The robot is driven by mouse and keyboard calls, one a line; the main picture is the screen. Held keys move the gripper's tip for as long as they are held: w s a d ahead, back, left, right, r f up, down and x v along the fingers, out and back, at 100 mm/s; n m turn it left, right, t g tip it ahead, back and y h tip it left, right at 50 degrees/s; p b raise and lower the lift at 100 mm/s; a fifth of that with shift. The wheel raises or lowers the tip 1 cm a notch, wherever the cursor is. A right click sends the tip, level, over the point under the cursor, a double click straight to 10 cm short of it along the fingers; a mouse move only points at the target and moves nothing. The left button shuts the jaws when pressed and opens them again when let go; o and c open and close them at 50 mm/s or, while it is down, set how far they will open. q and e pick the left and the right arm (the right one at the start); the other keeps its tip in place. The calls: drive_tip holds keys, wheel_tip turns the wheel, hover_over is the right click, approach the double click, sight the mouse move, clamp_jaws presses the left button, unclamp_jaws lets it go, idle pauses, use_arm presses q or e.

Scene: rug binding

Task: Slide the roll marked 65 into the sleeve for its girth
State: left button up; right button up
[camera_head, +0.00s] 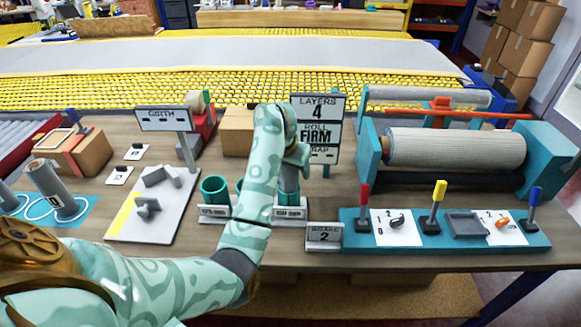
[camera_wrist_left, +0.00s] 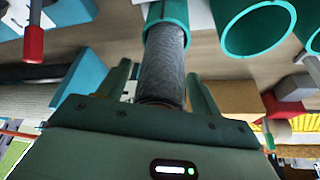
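A grey roll (camera_head: 289,180) stands upright in the rightmost of the teal sleeves (camera_head: 290,196), its lower part hidden inside. In the left wrist view the roll (camera_wrist_left: 163,72) runs into the teal sleeve (camera_wrist_left: 167,14). Its number does not show, so I cannot tell whether it is the one marked 65. My left gripper (camera_head: 290,150) is over the roll's top; in the wrist view its fingers (camera_wrist_left: 158,85) stand either side of it with narrow gaps, apparently open. Another teal sleeve (camera_head: 215,188) stands to the left; a middle one is mostly behind my arm. My right gripper is out of view.
Another grey roll (camera_head: 54,185) stands on a blue mat at the left. A GIRTH sign (camera_head: 163,119) rises behind a grey gauge board (camera_head: 152,208). A lever panel (camera_head: 445,232) is at the front right, with a large roller machine (camera_head: 455,148) behind it. A LAYERS sign stands behind my gripper.

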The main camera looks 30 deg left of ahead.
use_arm(q)
drive_tip(key=p+v, duration=0.5)
drive_tip(key=v, duration=0.7)
drive_tip(key=shift+r+p, duration=0.25)
drive_tip(key=shift+p, duration=0.15)
